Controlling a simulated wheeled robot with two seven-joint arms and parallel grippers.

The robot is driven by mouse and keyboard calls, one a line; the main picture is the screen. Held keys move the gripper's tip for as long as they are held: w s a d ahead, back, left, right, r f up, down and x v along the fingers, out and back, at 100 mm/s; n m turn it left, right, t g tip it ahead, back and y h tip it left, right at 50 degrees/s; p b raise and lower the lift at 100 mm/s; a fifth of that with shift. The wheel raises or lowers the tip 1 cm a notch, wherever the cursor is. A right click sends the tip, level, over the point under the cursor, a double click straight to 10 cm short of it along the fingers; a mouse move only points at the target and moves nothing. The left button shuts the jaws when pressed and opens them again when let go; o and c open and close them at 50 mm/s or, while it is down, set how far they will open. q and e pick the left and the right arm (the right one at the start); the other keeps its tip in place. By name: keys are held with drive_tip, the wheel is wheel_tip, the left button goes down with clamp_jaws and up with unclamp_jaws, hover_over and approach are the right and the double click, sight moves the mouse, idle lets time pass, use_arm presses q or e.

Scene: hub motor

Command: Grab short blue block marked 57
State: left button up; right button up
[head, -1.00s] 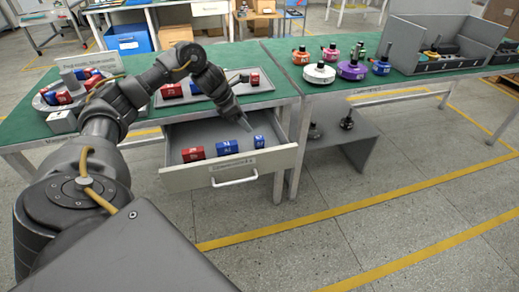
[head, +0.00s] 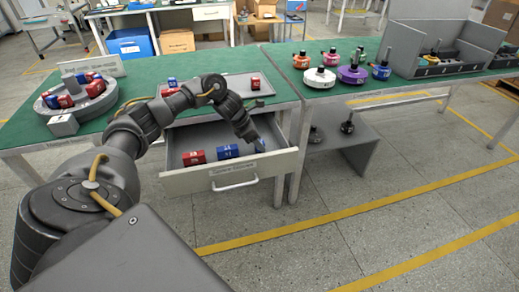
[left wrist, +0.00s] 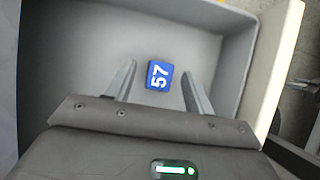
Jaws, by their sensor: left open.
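The short blue block marked 57 (left wrist: 159,75) lies on the floor of the open drawer (head: 232,175). In the head view my left gripper mostly covers this block. My left gripper (head: 259,144) is lowered into the right part of the drawer. In the left wrist view the left gripper (left wrist: 158,88) is open, with one finger on either side of the block and a gap on each side. The marking 57 reads sideways there. My right gripper is not in view.
A red block (head: 194,158) and a longer blue block (head: 228,152) lie left of the gripper in the drawer. The drawer's front wall and handle (head: 234,184) are close by. A tray (head: 235,85) and a round grey holder (head: 76,96) with blocks stand on the green table.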

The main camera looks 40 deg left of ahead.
use_arm(q)
drive_tip(key=shift+x, duration=0.8)
drive_tip(key=shift+c, duration=0.3)
drive_tip(key=c, duration=1)
drive_tip(key=shift+c, duration=0.4)
drive_tip(key=shift+r, duration=0.15)
